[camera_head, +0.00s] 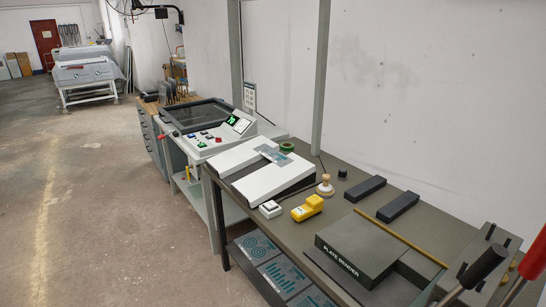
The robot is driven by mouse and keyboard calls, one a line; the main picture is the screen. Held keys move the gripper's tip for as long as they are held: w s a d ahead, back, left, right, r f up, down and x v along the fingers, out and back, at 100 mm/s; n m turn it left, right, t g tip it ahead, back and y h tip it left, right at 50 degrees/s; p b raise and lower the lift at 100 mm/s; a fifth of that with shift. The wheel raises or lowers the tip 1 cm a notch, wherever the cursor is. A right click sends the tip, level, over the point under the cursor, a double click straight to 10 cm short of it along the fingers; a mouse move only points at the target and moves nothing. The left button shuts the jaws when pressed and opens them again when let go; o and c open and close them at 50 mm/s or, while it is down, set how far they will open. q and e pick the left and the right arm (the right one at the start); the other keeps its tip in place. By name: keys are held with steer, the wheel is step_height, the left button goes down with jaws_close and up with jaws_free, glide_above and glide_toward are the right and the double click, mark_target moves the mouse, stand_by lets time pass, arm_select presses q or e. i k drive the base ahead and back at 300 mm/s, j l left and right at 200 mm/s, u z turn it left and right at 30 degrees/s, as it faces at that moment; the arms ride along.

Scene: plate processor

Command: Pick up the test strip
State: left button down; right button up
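Neither of my grippers is in view.
The processor (215,135) stands beyond. The floor left is clear.

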mark_target(278, 158)
steer(key=i+j+z, duration=0.1)
steer(key=i+j, duration=0.25)
steer(key=i+j+z, duration=0.1)
steer(key=i+j, duration=0.25)
steer(key=i+j+z, duration=0.1)
steer(key=i+j, duration=0.6)
steer(key=i+j+z, duration=0.15)
steer(key=i+j, duration=0.2)
steer(key=j, duration=0.2)
steer(key=i+j+z, duration=0.1)
steer(key=i+j, duration=0.2)
steer(key=j, duration=0.15)
steer(key=i+j+z, duration=0.1)
steer(key=i+j, duration=0.2)
steer(key=j, duration=0.15)
steer(key=i+j+z, duration=0.1)
steer(key=i+j, duration=0.15)
steer(key=j, duration=0.25)
